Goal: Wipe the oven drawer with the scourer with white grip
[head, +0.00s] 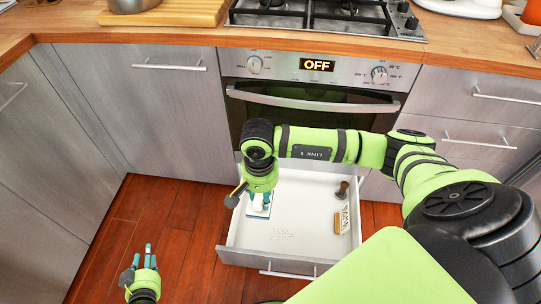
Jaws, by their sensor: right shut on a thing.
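The oven drawer (238,236) stands pulled out below the oven, with a pale inner floor. A patch of small faint specks (283,235) lies near the front middle of that floor. My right gripper (261,200) reaches down into the drawer's left side and is shut on the scourer with white grip (258,212). The scourer's blue-edged pad is partly hidden by the fingers, and I cannot tell whether it touches the floor. My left gripper (147,258) is open and empty, over the wooden floor left of the drawer.
A dark brown knobbed item (343,190) and a light, patterned block-like item (345,217) are at the drawer's right side. The oven (310,105) above is closed and reads OFF. Cabinet fronts (155,110) flank it. The wooden floor (170,235) left of the drawer is clear.

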